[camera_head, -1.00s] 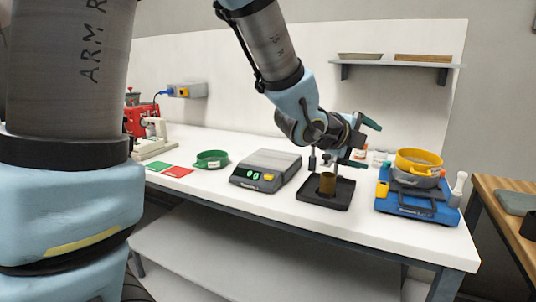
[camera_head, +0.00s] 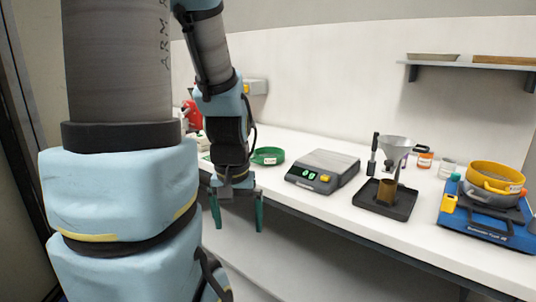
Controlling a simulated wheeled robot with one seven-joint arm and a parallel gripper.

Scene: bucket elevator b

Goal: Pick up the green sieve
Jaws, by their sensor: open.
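The green sieve (camera_head: 268,156) is a low round ring with a pale label, lying on the white bench to the left of the scale. My gripper (camera_head: 238,218) points down with its two green fingers spread apart and nothing between them. It hangs in front of the bench's front edge, nearer to me than the sieve and a little to its left in the picture. My arm's wrist is close to the left side of the sieve in the picture. The sieve's rim is largely visible.
A scale (camera_head: 322,171) stands right of the sieve. Further right are a black tray (camera_head: 401,207) with a brown cup (camera_head: 387,191), a funnel stand (camera_head: 395,149), and a blue shaker (camera_head: 484,227) bearing a yellow sieve (camera_head: 496,177). A red machine (camera_head: 192,114) stands at left.

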